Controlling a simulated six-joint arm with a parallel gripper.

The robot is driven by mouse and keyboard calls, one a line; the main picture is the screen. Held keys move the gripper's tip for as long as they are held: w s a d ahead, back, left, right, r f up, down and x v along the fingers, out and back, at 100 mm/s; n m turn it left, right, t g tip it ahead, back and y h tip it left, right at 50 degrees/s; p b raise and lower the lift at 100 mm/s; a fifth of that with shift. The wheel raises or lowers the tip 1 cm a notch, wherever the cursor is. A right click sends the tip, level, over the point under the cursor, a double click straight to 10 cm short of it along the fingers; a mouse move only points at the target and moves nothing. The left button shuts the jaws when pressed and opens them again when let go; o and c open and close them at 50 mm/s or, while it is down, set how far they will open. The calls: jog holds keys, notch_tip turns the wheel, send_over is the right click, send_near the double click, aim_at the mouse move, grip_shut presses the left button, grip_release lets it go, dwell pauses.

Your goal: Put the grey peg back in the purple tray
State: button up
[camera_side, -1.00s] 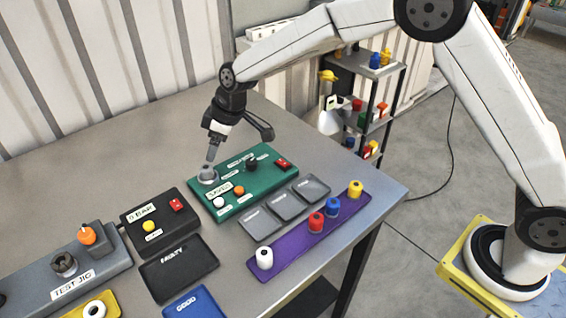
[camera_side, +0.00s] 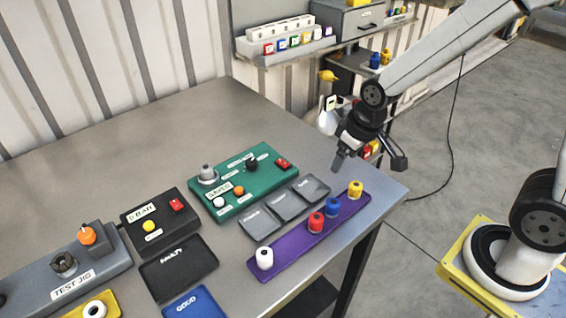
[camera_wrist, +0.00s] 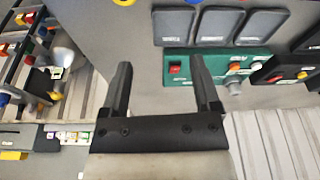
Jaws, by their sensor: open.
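The grey peg (camera_side: 208,172) stands upright at the back left corner of the green panel (camera_side: 262,192), in a round ring. The purple tray (camera_side: 286,248) lies along the table's front right edge. It holds a white peg (camera_side: 264,258), a red peg (camera_side: 316,222), a blue peg (camera_side: 332,207) and a yellow peg (camera_side: 355,190), with a bare stretch between white and red. My gripper (camera_side: 338,165) is open and empty, above the table's right end and behind the yellow peg. In the wrist view the open jaws (camera_wrist: 161,75) have nothing between them.
Several grey shallow trays (camera_side: 283,206) lie between the green panel and the purple tray. A black box (camera_side: 155,222), a black tray (camera_side: 178,268) and a test jig (camera_side: 75,275) stand further left. A shelf rack (camera_side: 350,68) stands beyond the table. The table's back is clear.

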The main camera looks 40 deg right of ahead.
jog(key=shift+m, duration=0.7)
jog(key=s, duration=0.2)
jog(key=s+d, duration=0.1)
jog(key=s+d+f, duration=0.1)
jog(key=s, duration=0.1)
jog(key=shift+s, duration=0.3)
jog(key=shift+o, duration=0.5)
jog(key=shift+w+r, duration=0.1)
jog(key=n+y, duration=0.3)
jog(key=n, duration=0.6)
send_near(207, 174)
jog(key=w+f, duration=0.1)
jog(key=f, duration=0.1)
jog(key=shift+w+a+r, duration=0.1)
jog(key=shift+a+r, duration=0.05)
jog(key=shift+a, duration=0.1)
